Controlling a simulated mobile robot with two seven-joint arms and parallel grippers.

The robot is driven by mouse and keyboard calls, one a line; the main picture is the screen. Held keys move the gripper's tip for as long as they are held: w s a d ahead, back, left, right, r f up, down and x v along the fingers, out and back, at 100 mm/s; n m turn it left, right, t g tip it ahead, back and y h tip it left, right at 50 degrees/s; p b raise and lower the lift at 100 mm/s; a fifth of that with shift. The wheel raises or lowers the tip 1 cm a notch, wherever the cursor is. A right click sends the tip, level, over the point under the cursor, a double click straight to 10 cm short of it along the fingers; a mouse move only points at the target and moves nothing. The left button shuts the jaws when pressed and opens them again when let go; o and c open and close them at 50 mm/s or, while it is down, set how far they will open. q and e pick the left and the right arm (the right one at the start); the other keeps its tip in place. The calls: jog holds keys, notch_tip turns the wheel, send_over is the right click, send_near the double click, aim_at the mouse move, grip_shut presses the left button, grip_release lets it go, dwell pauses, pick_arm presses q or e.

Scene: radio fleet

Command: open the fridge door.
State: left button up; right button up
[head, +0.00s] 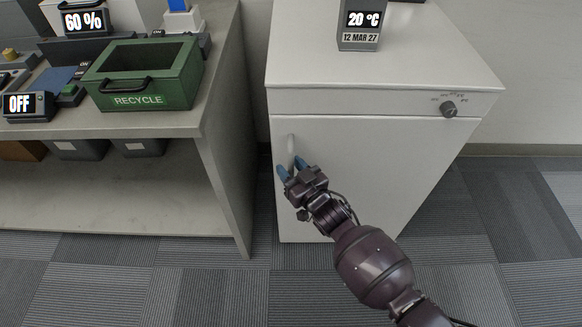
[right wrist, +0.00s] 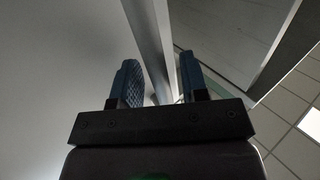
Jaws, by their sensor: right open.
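The small white fridge (head: 375,60) stands on the carpet right of the table in the head view. Its front door (head: 370,165) appears shut. A pale vertical handle (head: 291,145) is near the door's left edge, its lower part partly hidden by my gripper. My right gripper (head: 290,166) is at the lower handle, with its blue fingers apart. In the right wrist view the handle bar (right wrist: 148,40) runs down between the two open fingers of my right gripper (right wrist: 160,82). I cannot tell whether either finger touches it. My left gripper is not in view.
The table (head: 165,124) at left holds a green recycle bin (head: 145,72). Carpet is clear before the fridge.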

grip_shut()
jog(key=shift+s, duration=0.15)
